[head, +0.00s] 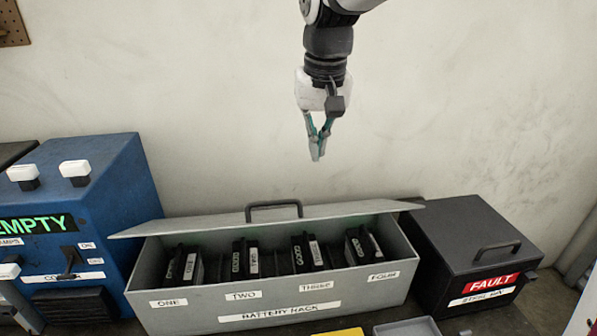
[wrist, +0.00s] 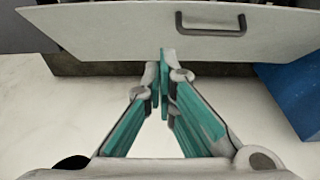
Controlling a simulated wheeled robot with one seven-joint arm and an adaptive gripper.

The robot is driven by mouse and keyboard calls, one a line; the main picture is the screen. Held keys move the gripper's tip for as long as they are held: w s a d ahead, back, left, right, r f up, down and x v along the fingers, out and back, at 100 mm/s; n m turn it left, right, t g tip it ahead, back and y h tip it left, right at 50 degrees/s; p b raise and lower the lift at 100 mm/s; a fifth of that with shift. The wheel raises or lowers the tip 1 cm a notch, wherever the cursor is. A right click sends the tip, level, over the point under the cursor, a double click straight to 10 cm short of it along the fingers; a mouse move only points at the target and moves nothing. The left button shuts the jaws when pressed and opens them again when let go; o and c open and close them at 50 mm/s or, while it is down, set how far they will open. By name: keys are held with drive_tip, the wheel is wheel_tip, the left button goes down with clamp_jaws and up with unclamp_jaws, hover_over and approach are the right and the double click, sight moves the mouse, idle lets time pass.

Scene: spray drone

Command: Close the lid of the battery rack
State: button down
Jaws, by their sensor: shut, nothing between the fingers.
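The battery rack (head: 213,309) is a long grey box against the wall, with its front labelled ONE to FOUR. Its grey lid (head: 350,208) is open and tilted at the rear edge, with a dark handle (head: 273,211) on it. Several black batteries (head: 246,260) stand inside. My gripper (head: 317,157) hangs above and behind the lid, apart from it, pointing down with its fingers shut and empty. The wrist view shows the lid (wrist: 120,38) and its handle (wrist: 211,30) just beyond the fingertips (wrist: 161,55).
A blue charger box (head: 115,180) with a green EMPTY display stands at left. A black box (head: 450,235) with a FAULT label stands close at right. Grey and yellow items show at the bottom edge. The wall (head: 450,90) lies behind; the space above the rack is clear.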

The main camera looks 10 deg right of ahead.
drive_tip(key=x, duration=0.3)
drive_tip(key=s+p+x, duration=0.1)
drive_tip(key=x, duration=0.3)
drive_tip(key=s+x, duration=0.1)
drive_tip(key=x, duration=0.2)
drive_tip(key=shift+f+p, duration=0.35)
drive_tip(key=shift+f, duration=0.25)
drive_tip(key=shift+s+f, duration=0.2)
drive_tip(key=shift+f, duration=0.45)
drive_tip(key=shift+f, duration=0.1)
